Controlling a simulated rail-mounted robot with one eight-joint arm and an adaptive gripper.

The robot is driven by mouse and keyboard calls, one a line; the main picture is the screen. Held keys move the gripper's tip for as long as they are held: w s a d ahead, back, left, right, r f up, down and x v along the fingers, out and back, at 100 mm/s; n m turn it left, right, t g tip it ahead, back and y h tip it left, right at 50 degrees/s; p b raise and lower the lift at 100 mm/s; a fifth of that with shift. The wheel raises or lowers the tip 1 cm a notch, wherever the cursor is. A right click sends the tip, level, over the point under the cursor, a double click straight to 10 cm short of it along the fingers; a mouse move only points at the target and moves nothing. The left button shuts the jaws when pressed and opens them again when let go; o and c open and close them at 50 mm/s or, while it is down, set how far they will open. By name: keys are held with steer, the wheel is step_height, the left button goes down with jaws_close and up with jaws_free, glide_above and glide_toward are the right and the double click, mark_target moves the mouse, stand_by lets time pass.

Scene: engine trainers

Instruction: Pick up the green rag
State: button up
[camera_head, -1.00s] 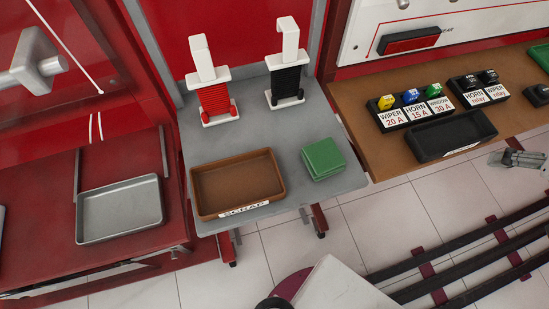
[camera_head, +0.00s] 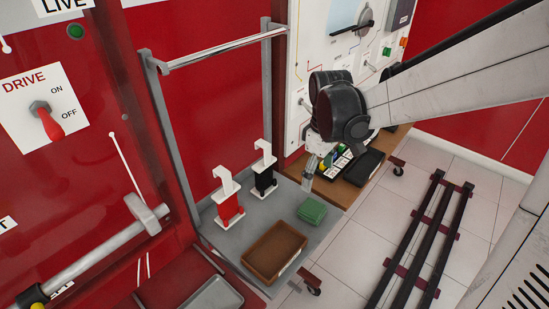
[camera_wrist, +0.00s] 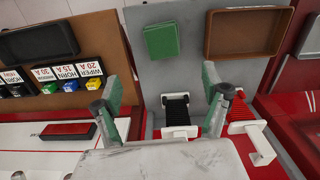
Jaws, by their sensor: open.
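The green rag (camera_head: 311,210) is a folded, square, flat stack on the grey table (camera_head: 262,216), right of the brown tray. It also shows at the top of the wrist view (camera_wrist: 162,40), beyond my fingertips. My gripper (camera_head: 307,184) hangs from the arm above the table's right side, near the rag in the picture. In the wrist view my gripper (camera_wrist: 164,100) has its two fingers wide apart with nothing between them. The rag is apart from the fingers and fully visible there.
The brown scrap tray (camera_head: 274,252) lies beside the rag. Dark floor rails (camera_head: 420,240) run at right.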

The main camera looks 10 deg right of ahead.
steer(key=b, duration=0.2)
glide_above(310, 206)
steer(key=f, duration=0.8)
steer(key=shift+d, duration=0.3)
steer(key=shift+a+f+b, duration=0.2)
steer(key=shift+f+b, duration=0.15)
steer(key=shift+f, duration=1.15)
steer(key=shift+a+f+b, duration=0.15)
steer(key=shift+f+b, duration=0.2)
steer(key=shift+f, duration=1.1)
steer(key=c, duration=1.2)
steer(key=shift+r, duration=0.55)
steer(key=r, duration=0.2)
steer(key=s+r+p, duration=0.1)
steer(key=shift+a+r, duration=0.1)
steer(key=shift+r, duration=0.3)
steer(key=s+a+r+p, duration=0.2)
steer(key=s+r, duration=0.4)
steer(key=s, duration=0.4)
steer(key=shift+s+p, duration=0.2)
steer(key=shift+p, duration=0.1)
